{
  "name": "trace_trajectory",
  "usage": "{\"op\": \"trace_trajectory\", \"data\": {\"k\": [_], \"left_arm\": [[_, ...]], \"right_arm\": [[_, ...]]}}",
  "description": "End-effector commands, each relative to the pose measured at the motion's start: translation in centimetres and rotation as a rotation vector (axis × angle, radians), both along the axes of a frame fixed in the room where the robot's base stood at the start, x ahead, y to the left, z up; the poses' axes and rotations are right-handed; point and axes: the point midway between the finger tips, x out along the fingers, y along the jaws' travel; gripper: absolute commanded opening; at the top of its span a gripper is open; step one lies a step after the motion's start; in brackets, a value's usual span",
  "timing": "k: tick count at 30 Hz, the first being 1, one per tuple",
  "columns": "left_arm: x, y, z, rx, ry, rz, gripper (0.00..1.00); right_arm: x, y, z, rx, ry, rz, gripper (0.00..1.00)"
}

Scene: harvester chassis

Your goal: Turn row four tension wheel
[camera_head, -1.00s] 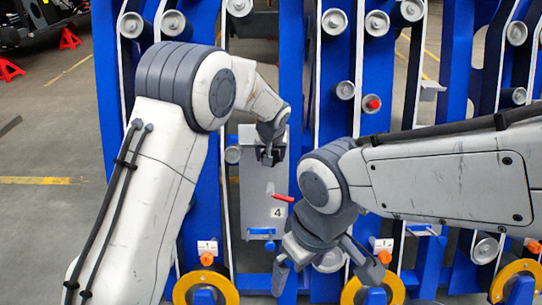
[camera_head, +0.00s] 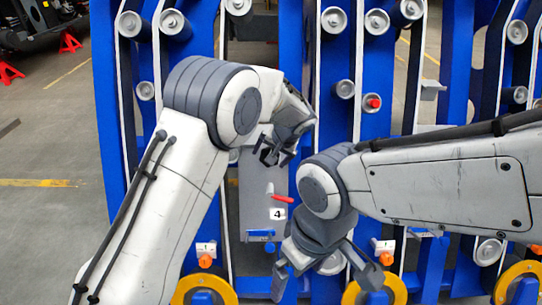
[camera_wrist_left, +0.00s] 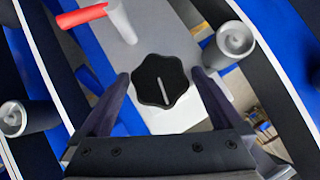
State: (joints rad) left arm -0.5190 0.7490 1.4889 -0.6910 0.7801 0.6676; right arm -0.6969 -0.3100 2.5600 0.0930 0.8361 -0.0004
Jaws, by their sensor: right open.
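The black scalloped tension wheel (camera_wrist_left: 160,82), with a pale line on its face, is mounted on a grey plate in the left wrist view. My left gripper (camera_wrist_left: 157,90) is open, with one finger on each side of the wheel and gaps between. In the head view my left gripper (camera_head: 273,153) is at the top of the grey plate (camera_head: 258,190) marked 4, and I cannot make out the wheel there. A red-handled lever (camera_head: 282,198) sticks out of the plate. My right gripper (camera_head: 326,276) is open and empty, lower and to the right.
Blue uprights (camera_head: 291,50) carry white belts and several grey rollers (camera_head: 334,20). A red button (camera_head: 374,102) is right of the plate. Yellow rings (camera_head: 205,289) and orange knobs (camera_head: 206,260) line the bottom. Open floor (camera_head: 45,150) lies at the left.

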Motion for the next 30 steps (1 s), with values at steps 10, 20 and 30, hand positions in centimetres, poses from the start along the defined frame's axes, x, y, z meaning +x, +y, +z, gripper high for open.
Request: {"op": "trace_trajectory", "data": {"k": [10,20,30], "left_arm": [[-1.5,-1.1,3.4,-0.003,-0.003,-0.002,1.00],[-3.9,-2.7,8.2,-0.001,-0.001,-0.002,1.00],[-4.4,-2.9,9.1,0.000,0.000,0.000,1.00]], "right_arm": [[0.0,0.0,0.7,0.000,0.000,0.000,1.00],[0.0,0.0,1.5,0.000,0.000,0.000,1.00],[0.0,0.0,1.5,0.000,0.000,0.000,1.00]]}}
